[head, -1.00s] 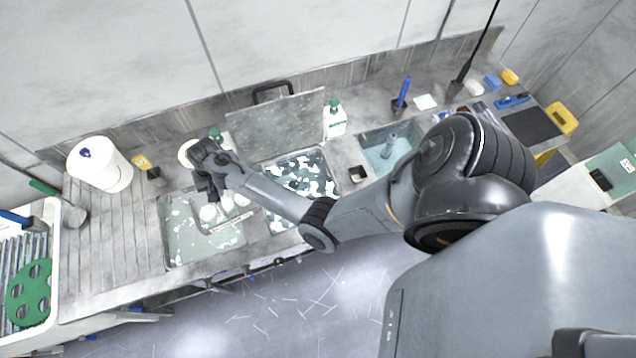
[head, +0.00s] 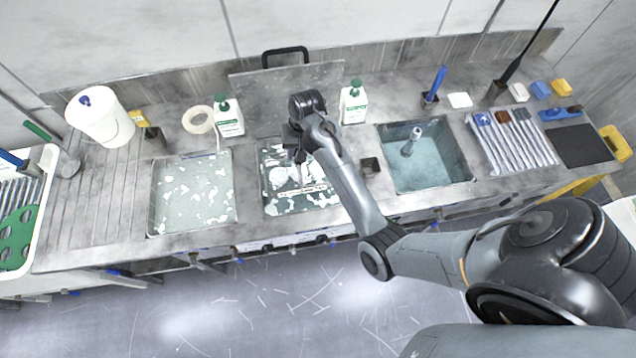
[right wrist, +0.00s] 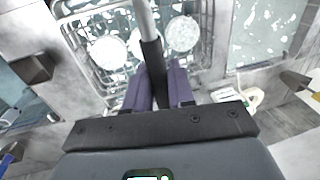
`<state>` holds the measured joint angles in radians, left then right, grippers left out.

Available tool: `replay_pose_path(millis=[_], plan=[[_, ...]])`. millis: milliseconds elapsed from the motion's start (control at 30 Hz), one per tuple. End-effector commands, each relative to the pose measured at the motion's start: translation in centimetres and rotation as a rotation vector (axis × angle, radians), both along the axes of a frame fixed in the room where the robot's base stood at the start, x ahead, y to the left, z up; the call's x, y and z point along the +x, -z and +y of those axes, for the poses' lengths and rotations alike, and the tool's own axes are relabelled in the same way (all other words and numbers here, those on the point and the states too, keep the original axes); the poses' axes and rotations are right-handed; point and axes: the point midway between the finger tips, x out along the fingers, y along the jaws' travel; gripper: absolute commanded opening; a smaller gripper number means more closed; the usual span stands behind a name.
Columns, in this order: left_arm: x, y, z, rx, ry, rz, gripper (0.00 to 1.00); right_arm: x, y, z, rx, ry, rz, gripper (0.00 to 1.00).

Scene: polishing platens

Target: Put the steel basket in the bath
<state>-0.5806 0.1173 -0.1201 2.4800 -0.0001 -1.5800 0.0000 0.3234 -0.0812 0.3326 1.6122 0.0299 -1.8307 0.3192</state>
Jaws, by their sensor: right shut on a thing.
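My right gripper (head: 296,150) is shut on the upright handle (right wrist: 148,35) of the steel basket (right wrist: 75,42). In the right wrist view the wire basket holds white round discs (right wrist: 181,34) below my fingers. In the head view the basket is over the middle bath (head: 268,207), largely hidden by my gripper and arm; a pale label strip (head: 302,190) shows there. I cannot tell whether its bottom is in the liquid. The left bath (head: 193,195) has white foam patches and no basket. The right bath (head: 428,170) holds clear bluish liquid. My left gripper is out of view.
Bottles stand behind the baths, one left (head: 229,117) and one right (head: 353,103). A raised grey lid (head: 262,95) stands behind the middle bath. A small black box (head: 370,167) sits between the middle and right baths. A white bucket (head: 100,118) stands at left.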

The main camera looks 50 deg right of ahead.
Motion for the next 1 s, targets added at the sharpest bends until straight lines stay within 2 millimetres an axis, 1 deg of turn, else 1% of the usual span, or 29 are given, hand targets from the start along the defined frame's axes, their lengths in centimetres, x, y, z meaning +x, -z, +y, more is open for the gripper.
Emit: replay_pose_path(millis=[33, 300, 467, 567, 667, 1000], plan=[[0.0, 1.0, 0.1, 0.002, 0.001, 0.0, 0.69, 0.0, 0.8, 0.1, 0.0, -0.001, -0.004, 0.0], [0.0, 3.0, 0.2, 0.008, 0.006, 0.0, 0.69, -0.9, 3.5, 0.5, -0.001, -0.005, -0.003, 0.0], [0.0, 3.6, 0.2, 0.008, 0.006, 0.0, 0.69, -1.2, 4.9, 0.6, -0.001, -0.005, -0.003, 0.0], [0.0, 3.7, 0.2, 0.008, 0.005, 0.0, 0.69, -1.3, 6.1, 0.6, 0.0, -0.005, -0.001, 0.0], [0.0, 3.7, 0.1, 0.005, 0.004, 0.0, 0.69, -1.4, 7.8, 0.6, 0.001, -0.005, -0.001, 0.0], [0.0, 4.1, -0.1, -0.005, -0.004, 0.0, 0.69, -1.3, 15.2, 0.6, 0.001, -0.005, -0.001, 0.0]])
